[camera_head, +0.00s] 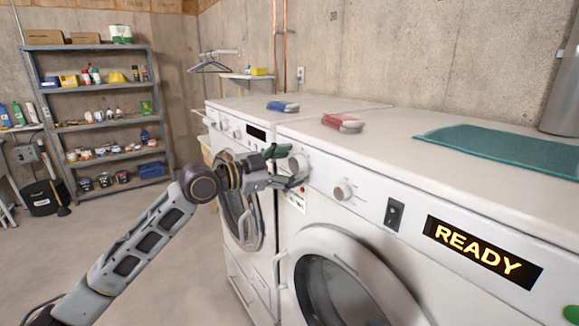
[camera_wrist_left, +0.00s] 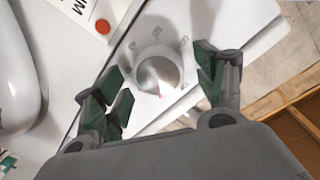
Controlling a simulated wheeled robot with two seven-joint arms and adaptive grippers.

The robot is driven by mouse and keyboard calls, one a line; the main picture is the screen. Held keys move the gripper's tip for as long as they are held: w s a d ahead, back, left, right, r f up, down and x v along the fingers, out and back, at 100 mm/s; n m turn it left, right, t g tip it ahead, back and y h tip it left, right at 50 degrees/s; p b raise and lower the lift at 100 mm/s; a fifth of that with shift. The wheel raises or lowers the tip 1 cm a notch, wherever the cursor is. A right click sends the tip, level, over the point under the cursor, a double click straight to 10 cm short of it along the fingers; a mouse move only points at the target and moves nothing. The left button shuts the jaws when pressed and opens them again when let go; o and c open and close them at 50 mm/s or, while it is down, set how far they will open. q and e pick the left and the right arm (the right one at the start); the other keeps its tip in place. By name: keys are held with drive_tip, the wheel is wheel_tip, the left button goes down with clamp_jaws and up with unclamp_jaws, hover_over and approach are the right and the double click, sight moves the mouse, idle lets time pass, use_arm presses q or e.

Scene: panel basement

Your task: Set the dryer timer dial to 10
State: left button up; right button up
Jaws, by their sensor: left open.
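A round white dial (camera_head: 298,162) sits at the left end of the front panel of the near machine (camera_head: 480,213). My left gripper (camera_head: 287,167) is at this dial, its fingers open on either side. In the left wrist view the dial (camera_wrist_left: 158,73) lies between the dark green fingertips (camera_wrist_left: 160,82). A gap shows on the right side; I cannot tell if the left finger touches. A small red mark shows on the dial's lower edge. Printed marks around it are too small to read. A second white dial (camera_head: 343,191) sits further right. My right gripper is not in view.
A black switch (camera_head: 394,214) and a display reading READY (camera_head: 483,252) are further right on the panel. A pink-and-white object (camera_head: 342,123), a blue one (camera_head: 283,106) and a teal cloth (camera_head: 505,148) lie on top.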

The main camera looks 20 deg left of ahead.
use_arm(q)
drive_tip(key=v, duration=1.2)
idle(1.4)
idle(0.7)
